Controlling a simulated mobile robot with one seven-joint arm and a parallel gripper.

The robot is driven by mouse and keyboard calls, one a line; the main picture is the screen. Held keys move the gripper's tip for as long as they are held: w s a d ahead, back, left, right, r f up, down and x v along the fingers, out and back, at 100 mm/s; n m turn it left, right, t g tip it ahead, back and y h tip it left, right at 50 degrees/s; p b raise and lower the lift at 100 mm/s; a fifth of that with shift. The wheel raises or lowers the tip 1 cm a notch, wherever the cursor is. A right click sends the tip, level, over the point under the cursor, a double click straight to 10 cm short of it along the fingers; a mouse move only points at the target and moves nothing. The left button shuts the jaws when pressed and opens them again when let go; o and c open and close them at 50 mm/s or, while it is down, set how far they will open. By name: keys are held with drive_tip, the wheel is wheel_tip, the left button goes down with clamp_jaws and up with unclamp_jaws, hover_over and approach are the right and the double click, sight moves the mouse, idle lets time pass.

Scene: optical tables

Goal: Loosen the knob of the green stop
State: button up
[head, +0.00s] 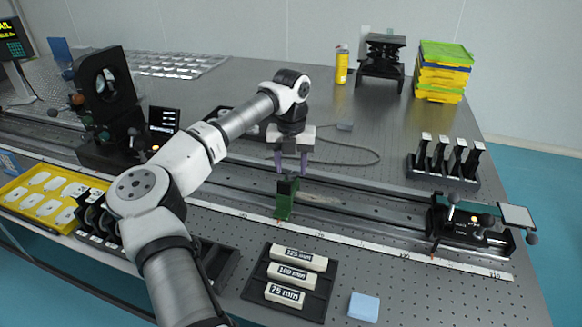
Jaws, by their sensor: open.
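The green stop (284,204) stands on the front rail beside the ruler scale, near the middle of the picture. Its top looks dark; I cannot make out its knob clearly. My gripper (291,170) points down just above the stop, its two purple-grey fingers apart with nothing between them. The fingertips are a little above the stop's top; I cannot tell whether they touch it.
A black carriage (470,222) with a small screen sits on the rails at right. A black tray (290,285) with labelled white blocks and a blue block (364,307) lie in front. A large dark mount (105,105) stands at left. A cable (350,157) lies behind my gripper.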

drive_tip(key=shift+f, duration=0.8)
drive_tip(key=shift+c, duration=0.5)
drive_tip(key=c, duration=0.9)
